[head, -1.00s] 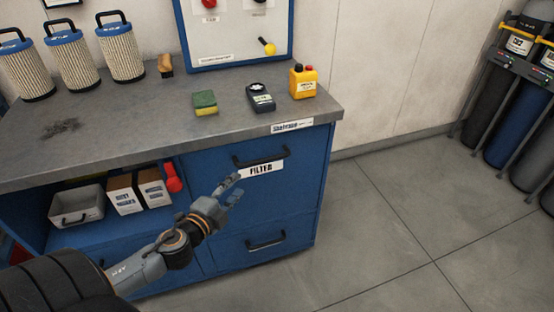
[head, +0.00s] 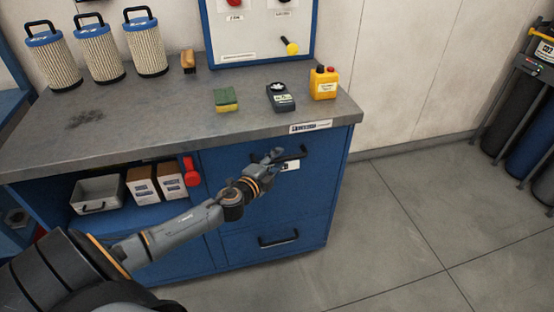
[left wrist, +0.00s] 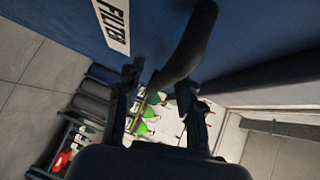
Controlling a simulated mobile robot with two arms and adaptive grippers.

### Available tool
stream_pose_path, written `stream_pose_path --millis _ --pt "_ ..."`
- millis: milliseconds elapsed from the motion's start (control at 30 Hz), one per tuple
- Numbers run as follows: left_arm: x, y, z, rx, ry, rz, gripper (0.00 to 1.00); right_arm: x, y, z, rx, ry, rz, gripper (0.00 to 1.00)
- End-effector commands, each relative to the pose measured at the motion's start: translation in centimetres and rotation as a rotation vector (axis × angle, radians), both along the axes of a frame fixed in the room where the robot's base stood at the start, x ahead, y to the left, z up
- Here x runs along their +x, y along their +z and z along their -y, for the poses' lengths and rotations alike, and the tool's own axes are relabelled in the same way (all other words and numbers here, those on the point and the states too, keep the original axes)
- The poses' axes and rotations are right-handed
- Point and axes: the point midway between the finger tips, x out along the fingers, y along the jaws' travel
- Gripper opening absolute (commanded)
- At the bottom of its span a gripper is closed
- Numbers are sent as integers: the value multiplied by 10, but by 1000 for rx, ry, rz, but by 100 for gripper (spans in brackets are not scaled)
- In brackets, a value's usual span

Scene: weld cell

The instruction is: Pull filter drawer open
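The filter drawer (head: 318,185) is the upper blue drawer at the right end of the workbench, and its front looks flush with the cabinet. Its black bar handle (head: 298,154) is partly covered by my left gripper (head: 274,157), as is the white label below it. In the left wrist view the FILTER label (left wrist: 113,22) and the dark handle (left wrist: 190,45) show at the top. The handle's near end lies between the spread fingers of my left gripper (left wrist: 160,85). The gripper is open; I cannot tell whether it touches the handle. My right gripper is out of view.
A lower drawer with its own handle (head: 278,240) sits beneath. The grey benchtop (head: 150,115) holds several filters, a sponge (head: 226,100), a dark meter (head: 280,97) and a yellow bottle (head: 323,84). The open shelf holds a grey bin (head: 97,192) and boxes. Floor (head: 400,220) at right is clear.

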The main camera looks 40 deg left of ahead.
Motion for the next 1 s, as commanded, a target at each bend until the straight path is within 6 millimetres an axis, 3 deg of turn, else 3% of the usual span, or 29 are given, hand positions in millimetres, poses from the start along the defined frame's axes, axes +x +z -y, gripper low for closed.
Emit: stream_pose_path --millis 367,533,1000 --pt "5 -1 0 1 0 0 35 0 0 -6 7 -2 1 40" --pt "5 -1 0 1 0 0 1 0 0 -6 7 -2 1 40" --pt "3 -1 1 1 0 -1 0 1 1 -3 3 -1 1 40"
